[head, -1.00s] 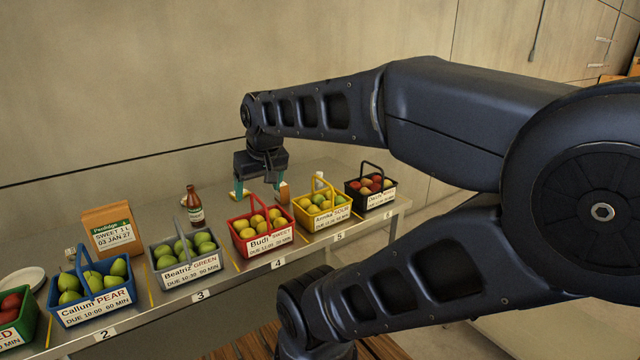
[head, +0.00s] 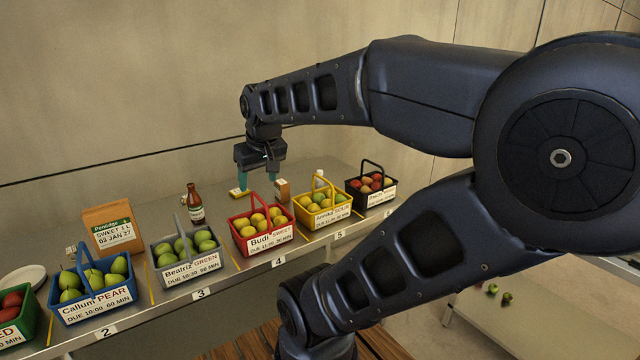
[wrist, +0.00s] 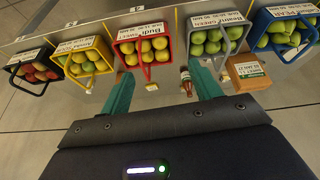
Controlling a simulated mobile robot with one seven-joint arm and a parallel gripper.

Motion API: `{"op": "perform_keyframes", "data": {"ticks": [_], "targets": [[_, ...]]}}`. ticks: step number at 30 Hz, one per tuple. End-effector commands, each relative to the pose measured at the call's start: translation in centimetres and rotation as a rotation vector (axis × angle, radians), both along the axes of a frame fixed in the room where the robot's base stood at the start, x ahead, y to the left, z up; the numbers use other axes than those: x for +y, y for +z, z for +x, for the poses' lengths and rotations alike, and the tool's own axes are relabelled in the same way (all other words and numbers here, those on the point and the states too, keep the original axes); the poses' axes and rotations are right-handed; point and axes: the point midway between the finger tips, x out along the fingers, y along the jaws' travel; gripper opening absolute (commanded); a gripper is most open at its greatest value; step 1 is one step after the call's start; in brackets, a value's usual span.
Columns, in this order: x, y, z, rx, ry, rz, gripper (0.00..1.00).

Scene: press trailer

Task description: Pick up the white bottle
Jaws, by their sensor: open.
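The white bottle (head: 319,179) stands on the metal counter behind the yellow basket (head: 321,217); the basket partly hides it in the head view. In the wrist view a small white shape by the yellow basket (wrist: 88,67) looks like the bottle (wrist: 89,84). My gripper (head: 258,173) is open and empty above the back of the counter, behind the red basket and left of the bottle. Its two teal fingers (wrist: 164,88) are spread wide in the wrist view, with the bottle outside them to the left.
A small brown box (head: 282,189) stands between my gripper and the bottle. A small yellow item (head: 238,192) lies below my gripper. A brown bottle (head: 195,203) stands to the left. Fruit baskets with raised handles, including a red one (head: 260,234) and a black one (head: 370,197), line the front edge.

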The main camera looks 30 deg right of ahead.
Motion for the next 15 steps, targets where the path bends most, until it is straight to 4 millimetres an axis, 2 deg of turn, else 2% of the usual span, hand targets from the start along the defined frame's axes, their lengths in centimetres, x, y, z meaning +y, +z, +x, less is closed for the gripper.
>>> {"op": "perform_keyframes", "data": {"ticks": [6,15], "targets": [[-2.6,1.2,5.5,0.028,0.14,-0.075,0.63],[-7.2,1.5,13.2,0.07,0.347,-0.191,0.63]]}}
